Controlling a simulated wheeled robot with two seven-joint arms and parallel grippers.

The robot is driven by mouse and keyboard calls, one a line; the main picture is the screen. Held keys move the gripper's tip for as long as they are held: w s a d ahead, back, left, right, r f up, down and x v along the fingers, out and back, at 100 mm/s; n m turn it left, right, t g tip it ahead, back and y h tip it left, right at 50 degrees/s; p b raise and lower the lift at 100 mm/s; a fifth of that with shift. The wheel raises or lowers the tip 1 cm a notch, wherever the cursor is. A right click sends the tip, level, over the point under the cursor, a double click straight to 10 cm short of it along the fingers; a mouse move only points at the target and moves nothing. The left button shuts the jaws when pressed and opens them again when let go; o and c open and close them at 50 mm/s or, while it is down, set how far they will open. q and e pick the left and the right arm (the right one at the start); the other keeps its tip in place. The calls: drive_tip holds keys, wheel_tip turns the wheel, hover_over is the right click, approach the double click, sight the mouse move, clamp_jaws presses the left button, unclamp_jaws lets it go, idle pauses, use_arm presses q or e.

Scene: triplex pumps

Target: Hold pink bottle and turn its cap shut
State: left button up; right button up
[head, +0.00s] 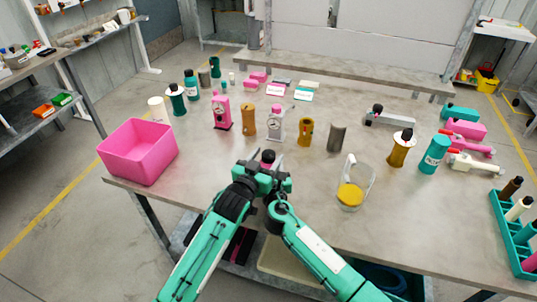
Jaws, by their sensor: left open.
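A small dark cap with a pinkish part (268,156) shows between my two grippers near the table's front edge. It seems to be the top of the pink bottle, whose body is hidden behind my grippers. My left gripper (262,172) is open close around the cap; I cannot tell whether it touches it. My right gripper (281,186) is just beside it on the right and lower, its fingers mostly hidden, so its state does not show.
A pink bin (139,150) stands at the table's left edge. A glass beaker with yellow contents (352,193) is right of my grippers. Pink, orange and white pump-like items (222,112) stand behind. A teal rack of bottles (512,235) is at the right edge.

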use_arm(q)
drive_tip(key=shift+x, duration=0.85)
drive_tip(key=c, duration=1)
drive_tip(key=shift+r+m+h, duration=0.1)
drive_tip(key=shift+m+h, duration=0.3)
drive_tip(key=shift+h, duration=0.1)
drive_tip(key=shift+d+g, duration=0.1)
drive_tip(key=shift+g, duration=0.3)
use_arm(e)
drive_tip(key=shift+f, duration=0.1)
use_arm(q)
drive_tip(key=shift+d+r+m+g+h, duration=0.1)
drive_tip(key=shift+m+g+h, duration=1.15)
drive_tip(key=shift+h, duration=0.25)
drive_tip(key=shift+d+r+m+g+h, duration=0.1)
drive_tip(key=shift+d+m+g+h, duration=0.05)
drive_tip(key=shift+m+g+h, duration=1.2)
use_arm(e)
drive_tip(key=shift+a, duration=0.15)
use_arm(q)
drive_tip(key=shift+f+m+g+h, duration=0.1)
drive_tip(key=shift+m+g+h, duration=0.35)
drive_tip(key=shift+h, duration=0.2)
drive_tip(key=shift+s+a+f+m+g, duration=0.1)
drive_tip(key=shift+a+m+g, duration=0.2)
drive_tip(key=shift+g, duration=0.45)
use_arm(e)
drive_tip(key=shift+s, duration=0.1)
